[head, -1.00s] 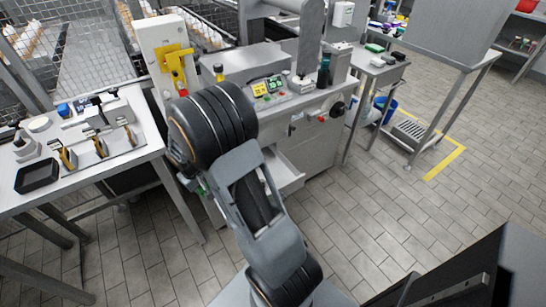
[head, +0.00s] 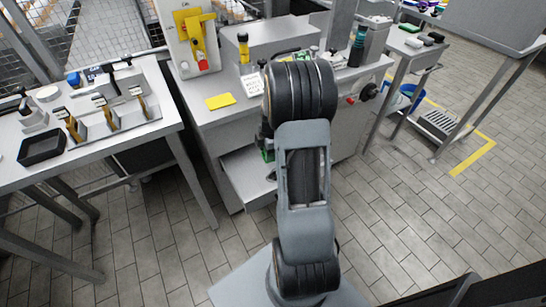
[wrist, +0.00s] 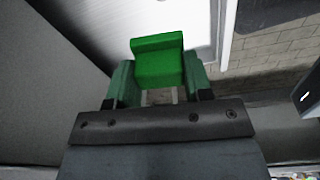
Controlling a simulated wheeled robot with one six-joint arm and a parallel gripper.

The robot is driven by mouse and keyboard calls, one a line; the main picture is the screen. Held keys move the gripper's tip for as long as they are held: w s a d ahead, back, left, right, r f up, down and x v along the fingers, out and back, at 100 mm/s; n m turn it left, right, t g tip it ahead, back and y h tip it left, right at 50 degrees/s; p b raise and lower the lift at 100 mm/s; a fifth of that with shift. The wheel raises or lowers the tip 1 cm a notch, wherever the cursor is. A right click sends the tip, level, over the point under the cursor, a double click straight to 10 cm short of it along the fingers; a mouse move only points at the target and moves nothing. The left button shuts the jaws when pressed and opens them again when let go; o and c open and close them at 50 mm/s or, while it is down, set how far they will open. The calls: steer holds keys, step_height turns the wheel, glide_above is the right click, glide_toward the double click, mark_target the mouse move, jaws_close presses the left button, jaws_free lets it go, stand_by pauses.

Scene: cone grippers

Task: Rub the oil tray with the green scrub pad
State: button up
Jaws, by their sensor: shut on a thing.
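The green scrub pad (wrist: 157,62) is in my gripper (wrist: 158,82), between its two fingers in the wrist view. In the head view my arm hides most of the gripper, and only a bit of green (head: 267,153) shows at the arm's left edge. A pale, shallow pulled-out tray (head: 247,180), which looks like the oil tray, sticks out low from the front of the grey machine. The gripper is over or close to its right part; I cannot tell whether the pad touches it. A pale surface also shows beyond the pad in the wrist view (wrist: 190,18).
The grey machine (head: 215,115) stands behind the tray, with a yellow cloth (head: 219,101) on its top. A table (head: 150,128) with a black tray (head: 42,146) and tools is at left. A steel stand and a blue bucket (head: 412,92) are at right. The tiled floor is open at front right.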

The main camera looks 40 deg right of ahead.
steer(key=n, duration=0.1)
steer(key=d+f+n+b, duration=0.1)
steer(key=shift+s+d+f+n, duration=0.15)
steer(key=shift+s+d+n, duration=0.15)
steer(key=shift+s, duration=0.05)
steer(key=shift+d+f, duration=0.1)
steer(key=shift+f, duration=0.2)
step_height(320, 180, down, 4)
steer(key=b, duration=0.3)
steer(key=shift+f, duration=0.2)
steer(key=shift+r, duration=0.1)
